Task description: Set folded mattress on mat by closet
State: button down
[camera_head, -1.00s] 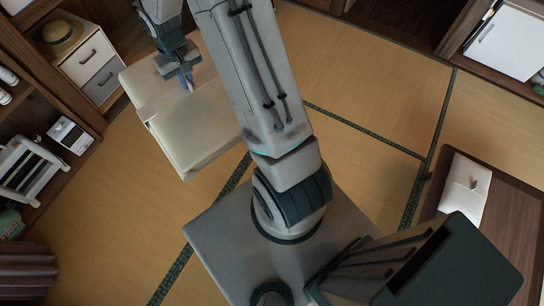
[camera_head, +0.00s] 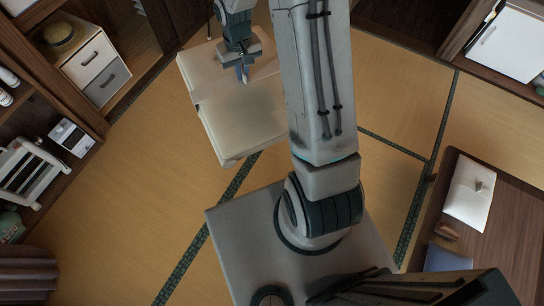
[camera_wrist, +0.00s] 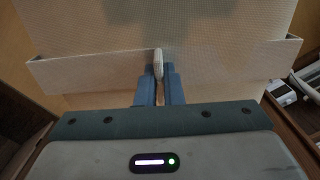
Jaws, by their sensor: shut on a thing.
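The folded mattress (camera_head: 245,118) is a cream, thick square pad, held out in front of my base above the tatami floor. My gripper (camera_head: 243,74) is over its far part and is shut on it. In the wrist view the blue fingers (camera_wrist: 158,82) pinch a pale tab or edge at the band across the mattress (camera_wrist: 100,72). Whether the mattress touches the floor is hard to tell. I cannot make out a separate mat by the closet; my arm hides part of the floor.
A wooden closet or shelf with white and grey drawers (camera_head: 92,70) stands at the upper left. A low brown table (camera_head: 510,215) with a white item (camera_head: 470,190) is at the right. Tatami floor (camera_head: 120,215) is clear at the left.

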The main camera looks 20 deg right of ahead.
jog(key=w+d+f+n+b, duration=0.2)
jog(key=f+n+b, duration=1)
jog(key=f+b, duration=1.6)
jog(key=w+d+f+n+b, duration=0.15)
jog(key=f+n+b, duration=1.2)
jog(key=f, duration=2.85)
jog(key=w+d+f+b, duration=0.1)
jog(key=d+f+b, duration=0.7)
jog(key=d+f, duration=0.3)
jog(key=shift+d, duration=0.7)
jog(key=shift+f+m, duration=0.15)
jog(key=shift+m, duration=0.1)
jog(key=c, duration=2)
grip_release()
jog(key=shift+f, duration=0.15)
jog(key=o, duration=0.4)
jog(key=shift+o, duration=0.2)
